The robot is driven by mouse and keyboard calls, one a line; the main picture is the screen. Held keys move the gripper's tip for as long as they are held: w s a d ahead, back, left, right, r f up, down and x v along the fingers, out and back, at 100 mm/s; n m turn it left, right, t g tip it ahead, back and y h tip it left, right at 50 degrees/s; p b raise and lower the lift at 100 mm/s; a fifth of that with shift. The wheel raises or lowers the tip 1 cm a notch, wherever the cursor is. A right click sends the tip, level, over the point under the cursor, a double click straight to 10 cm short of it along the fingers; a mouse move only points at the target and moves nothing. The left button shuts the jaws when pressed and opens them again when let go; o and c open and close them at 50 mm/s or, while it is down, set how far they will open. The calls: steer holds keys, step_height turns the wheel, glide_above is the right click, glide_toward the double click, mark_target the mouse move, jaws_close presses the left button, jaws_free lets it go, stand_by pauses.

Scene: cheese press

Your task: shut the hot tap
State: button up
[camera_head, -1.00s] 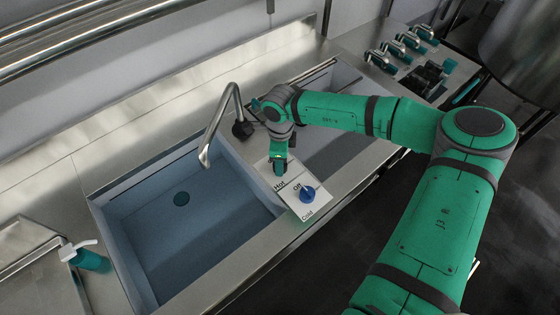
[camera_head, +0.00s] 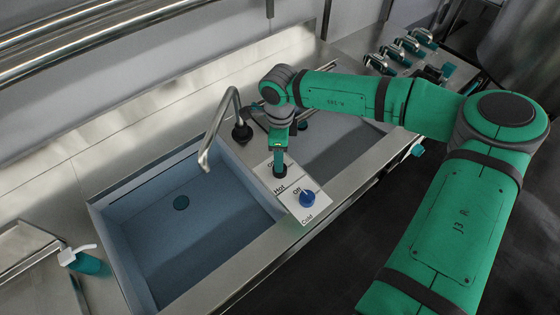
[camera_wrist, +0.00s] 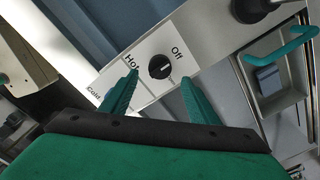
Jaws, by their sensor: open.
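The hot tap's knob is round and black (camera_wrist: 160,67). It sits on a white panel (camera_head: 297,182) beside the sink, between the words "Hot" and "Off" in the wrist view. My gripper (camera_wrist: 160,80) is open, with one green finger on each side of the knob's near side. I cannot tell whether the fingers touch it or which setting it points to. In the head view my gripper (camera_head: 280,160) hangs pointing down over the hot end of the panel. The curved metal spout (camera_head: 214,130) reaches over the left basin; I see no water stream.
The blue cold knob (camera_head: 307,198) stands close by on the same panel. The left basin (camera_head: 200,225) is empty, and a second basin (camera_head: 340,148) lies under my arm. A soap bottle (camera_head: 82,261) stands at the far left. Several more taps are at the back right.

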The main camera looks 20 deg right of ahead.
steer(key=shift+r, duration=2)
steer(key=shift+d, duration=0.1)
